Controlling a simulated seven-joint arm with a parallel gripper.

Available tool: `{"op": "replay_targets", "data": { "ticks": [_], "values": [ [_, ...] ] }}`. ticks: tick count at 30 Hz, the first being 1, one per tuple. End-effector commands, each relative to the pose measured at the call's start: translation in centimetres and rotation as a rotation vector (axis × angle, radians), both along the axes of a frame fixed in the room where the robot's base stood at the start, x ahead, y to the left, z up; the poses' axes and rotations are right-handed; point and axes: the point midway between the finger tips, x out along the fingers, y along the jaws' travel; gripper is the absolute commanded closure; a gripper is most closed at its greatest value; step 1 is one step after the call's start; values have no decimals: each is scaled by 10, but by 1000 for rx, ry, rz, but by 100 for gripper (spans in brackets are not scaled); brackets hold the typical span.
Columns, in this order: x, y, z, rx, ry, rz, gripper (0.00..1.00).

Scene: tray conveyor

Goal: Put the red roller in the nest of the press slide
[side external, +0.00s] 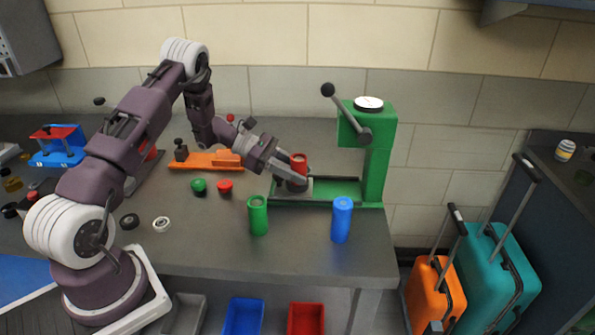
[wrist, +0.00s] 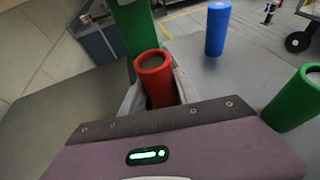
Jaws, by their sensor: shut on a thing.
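The red roller (side external: 299,162) stands about upright between the fingers of my gripper (side external: 294,177), which is shut on it. In the wrist view the red roller (wrist: 157,84) sits between the pale fingers, its open top facing the camera. The green press (side external: 377,150) stands just to the right, with a lever and a white round top. Its low green base (side external: 340,192) reaches left under my gripper. A grey slide block (side external: 304,190) is on that base, directly below the roller. The fingers hide the roller's lower end and the nest, so I cannot tell whether they touch.
A green roller (side external: 258,216) and a blue roller (side external: 342,220) stand in front of the press. Green (side external: 199,186) and red (side external: 225,187) small parts lie left of my gripper, near an orange fixture (side external: 210,161). The front middle of the table is clear.

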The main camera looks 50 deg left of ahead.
Motion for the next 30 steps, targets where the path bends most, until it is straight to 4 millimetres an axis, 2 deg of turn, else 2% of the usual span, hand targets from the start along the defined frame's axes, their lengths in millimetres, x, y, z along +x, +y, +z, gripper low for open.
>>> {"op": "replay_targets", "data": {
  "ticks": [1, 2, 4, 5, 15, 17, 24, 30],
  "values": [
    [0, 0, -1, -1, -1, 0, 100],
    [0, 0, -1, 0, 0, 0, 57],
    [0, 0, -1, 0, 0, 0, 43],
    [0, 0, -1, 0, 0, 0, 41],
    [-1, 3, 3, 0, 0, 1, 41],
    [-6, 11, 6, 0, -1, 4, 41],
    [-40, 62, 32, 0, -2, 6, 41],
    [-58, 88, 44, 0, 0, 1, 41]
  ]
}}
